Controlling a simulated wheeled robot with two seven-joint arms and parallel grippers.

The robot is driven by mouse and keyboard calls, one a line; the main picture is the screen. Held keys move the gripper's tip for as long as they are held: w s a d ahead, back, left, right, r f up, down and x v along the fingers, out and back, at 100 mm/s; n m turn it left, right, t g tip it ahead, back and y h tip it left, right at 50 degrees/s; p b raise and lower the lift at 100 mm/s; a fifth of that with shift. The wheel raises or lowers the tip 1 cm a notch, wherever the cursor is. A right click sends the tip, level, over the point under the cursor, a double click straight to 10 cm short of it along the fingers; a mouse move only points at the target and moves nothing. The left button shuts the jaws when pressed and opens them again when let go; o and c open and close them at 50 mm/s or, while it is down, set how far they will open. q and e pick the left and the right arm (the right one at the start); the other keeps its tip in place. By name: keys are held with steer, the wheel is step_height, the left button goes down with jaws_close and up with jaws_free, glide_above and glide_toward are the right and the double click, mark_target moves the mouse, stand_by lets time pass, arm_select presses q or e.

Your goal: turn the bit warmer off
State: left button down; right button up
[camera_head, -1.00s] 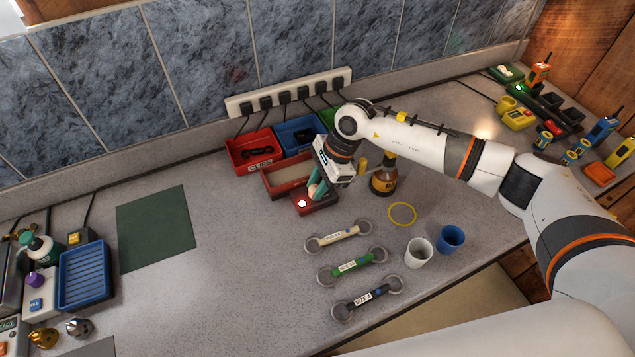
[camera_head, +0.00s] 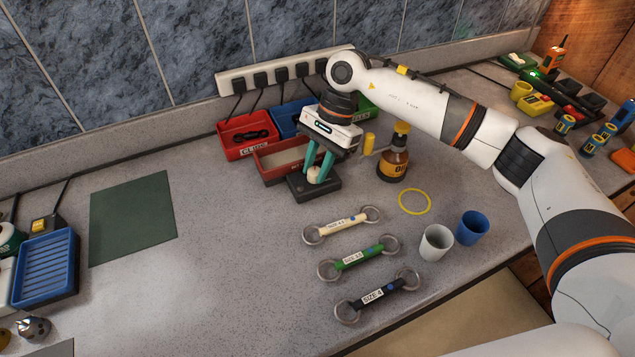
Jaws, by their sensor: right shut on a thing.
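The bit warmer looks to be the red-walled tray (camera_head: 262,166) with a pale inside; my gripper partly covers it and its label. A small dark box (camera_head: 328,192) with a cream knob (camera_head: 313,174) sits at its front. No red glow shows on the box. My right gripper (camera_head: 316,175) points down over the box, its teal fingers shut on the cream knob. My left gripper is not in view.
Bits labelled by size, cream (camera_head: 343,226), green (camera_head: 359,258) and black (camera_head: 377,297), lie in front. An oil bottle (camera_head: 393,160), a yellow ring (camera_head: 414,202), a white cup (camera_head: 436,242) and a blue cup (camera_head: 472,228) stand or lie to the right.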

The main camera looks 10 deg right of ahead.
steer(key=n+b, duration=0.1)
steer(key=b, duration=0.1)
steer(key=n+g+h+b, duration=0.1)
steer(key=n+b, duration=0.1)
steer(key=shift+w+a+f+n+b, duration=0.1)
steer(key=shift+w+f+n+b, duration=0.1)
steer(key=shift+n+b, duration=0.15)
steer(key=shift+r+n+g+h+b, duration=0.15)
steer(key=shift+n+g+h+b, duration=0.05)
steer(key=shift+n+b, duration=0.55)
steer(key=shift+r+n+g+h+b, duration=0.15)
steer(key=shift+n+g+h+b, duration=0.05)
steer(key=shift+n+b, duration=0.45)
steer(key=o, duration=1)
steer(key=shift+w+r, duration=0.15)
steer(key=shift+r, duration=0.2)
steer(key=p+v, duration=0.1)
steer(key=v, duration=1)
steer(key=shift+r, duration=0.15)
